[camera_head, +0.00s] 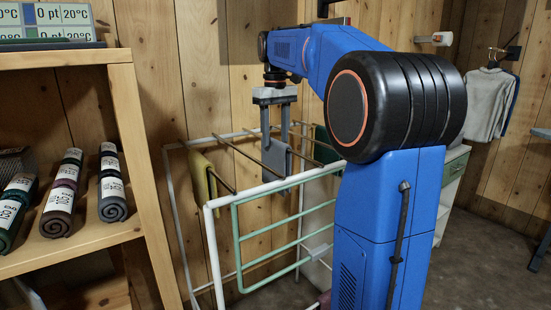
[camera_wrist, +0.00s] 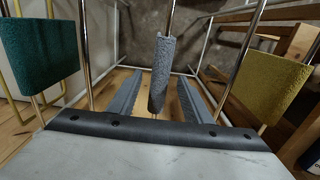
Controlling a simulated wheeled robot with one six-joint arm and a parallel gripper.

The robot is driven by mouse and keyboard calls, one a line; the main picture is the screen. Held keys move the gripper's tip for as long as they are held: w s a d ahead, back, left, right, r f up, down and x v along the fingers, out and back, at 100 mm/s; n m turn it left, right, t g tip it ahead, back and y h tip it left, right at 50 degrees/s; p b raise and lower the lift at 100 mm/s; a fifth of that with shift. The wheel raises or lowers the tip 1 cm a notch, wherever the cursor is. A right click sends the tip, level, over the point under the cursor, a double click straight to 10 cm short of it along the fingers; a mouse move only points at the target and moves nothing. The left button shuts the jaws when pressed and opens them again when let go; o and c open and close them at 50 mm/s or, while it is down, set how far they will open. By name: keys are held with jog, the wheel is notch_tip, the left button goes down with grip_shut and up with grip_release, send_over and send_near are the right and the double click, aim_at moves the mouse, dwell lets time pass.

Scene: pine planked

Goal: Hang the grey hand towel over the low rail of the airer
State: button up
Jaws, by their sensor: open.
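The grey hand towel (camera_head: 275,160) hangs folded over the middle dark rail of the white airer (camera_head: 211,245). In the wrist view the towel (camera_wrist: 161,75) lies between my two fingers, with a gap on each side. My gripper (camera_head: 276,145) is open, pointing down with its fingers around the towel; it also shows in the wrist view (camera_wrist: 158,100). A mint-green barred frame (camera_head: 236,235), with bars lower than the top rails, is at the airer's near side. My arm hides part of the airer's right side.
A yellow towel (camera_head: 203,180) and a dark green towel (camera_head: 323,142) hang on the rails either side of the grey one. A wooden shelf (camera_head: 70,245) with rolled towels (camera_head: 112,185) stands at left. A grey garment (camera_head: 487,103) hangs on the right wall.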

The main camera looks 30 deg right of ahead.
aim_at(276, 157)
notch_tip(276, 157, down, 8)
jog(key=shift+r, duration=0.15)
dwell(0.3)
grip_shut()
jog(key=c, duration=0.9)
grip_release()
jog(key=shift+r, duration=0.1)
